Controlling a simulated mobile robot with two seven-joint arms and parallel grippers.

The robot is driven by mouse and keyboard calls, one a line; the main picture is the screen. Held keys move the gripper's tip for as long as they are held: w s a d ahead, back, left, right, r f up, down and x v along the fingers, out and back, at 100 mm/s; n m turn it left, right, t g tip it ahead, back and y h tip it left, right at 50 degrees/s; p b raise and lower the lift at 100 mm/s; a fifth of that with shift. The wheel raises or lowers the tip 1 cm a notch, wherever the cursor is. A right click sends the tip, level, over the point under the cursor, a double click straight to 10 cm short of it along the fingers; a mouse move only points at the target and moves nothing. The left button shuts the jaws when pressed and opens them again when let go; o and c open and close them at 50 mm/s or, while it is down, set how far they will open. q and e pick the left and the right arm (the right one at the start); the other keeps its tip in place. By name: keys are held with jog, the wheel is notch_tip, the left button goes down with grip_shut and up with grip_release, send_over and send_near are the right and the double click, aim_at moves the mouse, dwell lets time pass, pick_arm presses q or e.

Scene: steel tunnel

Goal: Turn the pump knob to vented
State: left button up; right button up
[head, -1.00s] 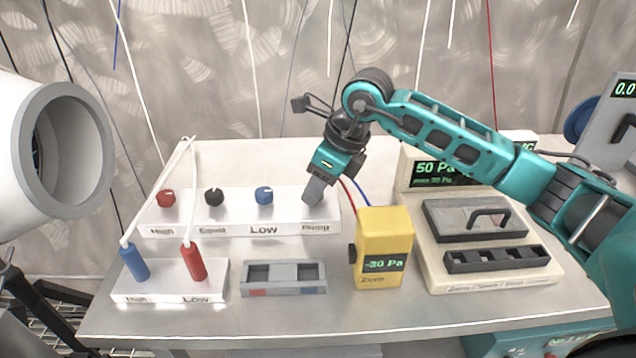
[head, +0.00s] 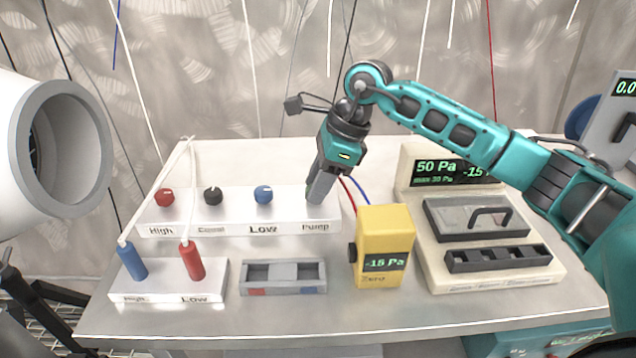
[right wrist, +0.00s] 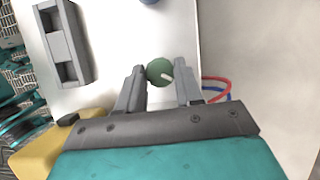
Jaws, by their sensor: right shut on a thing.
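The pump knob (right wrist: 160,71) is round and green with a white pointer mark, seen in the right wrist view. It sits at the right end of the white valve block (head: 230,228), above the "Pump" label, and is hidden behind my fingers in the head view. My right gripper (head: 317,196) points down over that end of the block. In the right wrist view its two fingers (right wrist: 161,88) stand on either side of the knob, shut on it. The pointer slants toward the right finger. My left gripper is not in view.
Red (head: 165,198), black (head: 212,196) and blue (head: 263,194) knobs stand along the block. A yellow meter (head: 384,240) reading -15 Pa stands close in front of my right gripper. A beige instrument (head: 425,290) is at right, a port block (head: 120,294) at front left.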

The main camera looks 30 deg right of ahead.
jog(key=n, duration=0.2)
jog(key=n+g, duration=0.1)
jog(key=n, duration=0.1)
jog(key=n+g, duration=0.1)
jog(key=n, duration=0.1)
jog(key=shift+w+b, duration=0.25)
jog(key=shift+b, duration=0.15)
jog(key=shift+n, duration=0.3)
jog(key=shift+g, duration=0.3)
jog(key=o, duration=1)
jog(key=shift+o, duration=0.2)
jog(key=shift+d+r, duration=0.1)
jog(key=s+p+v, duration=0.1)
jog(key=p+v, duration=0.1)
jog(key=v, duration=1)
jog(key=shift+w+d+r, duration=0.25)
jog(key=shift+w+r, duration=0.05)
jog(key=shift+w, duration=0.15)
